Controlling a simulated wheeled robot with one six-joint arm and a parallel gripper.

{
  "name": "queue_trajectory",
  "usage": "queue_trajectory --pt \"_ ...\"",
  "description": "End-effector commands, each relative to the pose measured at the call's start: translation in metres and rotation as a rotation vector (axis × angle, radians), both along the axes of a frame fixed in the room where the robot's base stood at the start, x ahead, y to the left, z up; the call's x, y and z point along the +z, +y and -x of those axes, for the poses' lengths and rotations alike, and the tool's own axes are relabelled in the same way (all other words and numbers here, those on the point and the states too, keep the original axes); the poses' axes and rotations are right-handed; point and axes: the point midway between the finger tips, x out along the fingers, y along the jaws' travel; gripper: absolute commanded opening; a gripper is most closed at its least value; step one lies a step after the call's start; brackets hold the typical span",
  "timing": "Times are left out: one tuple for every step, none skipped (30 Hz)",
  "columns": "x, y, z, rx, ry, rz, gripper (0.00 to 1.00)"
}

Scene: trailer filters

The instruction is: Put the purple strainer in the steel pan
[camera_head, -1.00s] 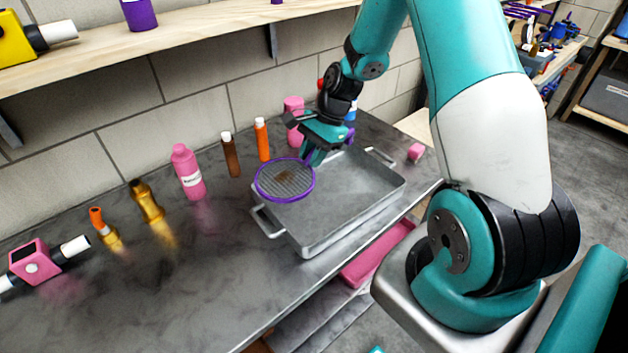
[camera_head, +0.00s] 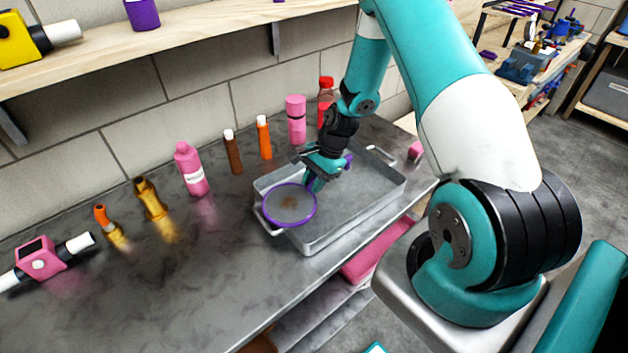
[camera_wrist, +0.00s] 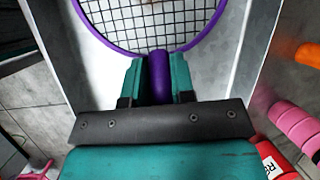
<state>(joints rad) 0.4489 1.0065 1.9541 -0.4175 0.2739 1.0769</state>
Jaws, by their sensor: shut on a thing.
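The purple strainer (camera_head: 289,204) is a round mesh disc with a purple rim and handle. My gripper (camera_head: 312,181) is shut on its handle. In the wrist view the purple handle lies between the two teal fingers of my gripper (camera_wrist: 156,80), and the strainer's dark mesh (camera_wrist: 150,22) spreads ahead of them. The steel pan (camera_head: 350,208) is a shallow grey rectangular tray with end handles on the bench. The strainer is over the pan's left end, its rim overlapping the pan's left edge in the picture. I cannot tell whether it touches the pan.
Pink (camera_head: 190,168), brown (camera_head: 232,151) and orange (camera_head: 263,137) bottles stand along the wall behind and left of the pan. A pink cylinder (camera_head: 296,119) and a red bottle (camera_head: 326,100) stand behind my gripper. The bench front left (camera_head: 170,285) is clear.

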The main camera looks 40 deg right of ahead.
Motion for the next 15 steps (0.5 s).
queue_trajectory --pt "-0.0029 0.0000 -0.0001 0.000 0.000 0.000 0.00" --pt "-0.0038 0.0000 0.0000 0.000 0.000 0.000 0.00" --pt "-0.0027 0.0000 -0.0001 0.000 0.000 0.000 0.30" --pt "-0.0025 0.0000 -0.0001 0.000 0.000 0.000 0.37" --pt "-0.0024 -0.0001 -0.0001 0.000 0.000 0.000 0.44" --pt "-0.0024 -0.0001 -0.0001 0.000 0.000 0.000 0.49" --pt "-0.0024 -0.0001 0.0000 0.000 0.000 0.000 0.49" --pt "-0.0024 0.0000 0.0000 0.000 0.000 0.000 0.49" --pt "-0.0024 0.0000 0.0000 0.000 0.000 0.000 0.49" --pt "-0.0024 0.0000 0.0000 0.000 0.000 0.000 0.49" --pt "-0.0023 0.0000 0.0000 0.000 0.000 0.000 0.49" --pt "-0.0023 0.0000 0.0000 0.000 0.000 0.000 0.49" --pt "-0.0021 0.0000 -0.0001 0.000 0.000 0.000 0.49" --pt "-0.0014 0.0001 -0.0001 0.000 0.000 0.000 0.49" --pt "0.0007 0.0000 -0.0001 0.000 0.000 0.000 0.49"
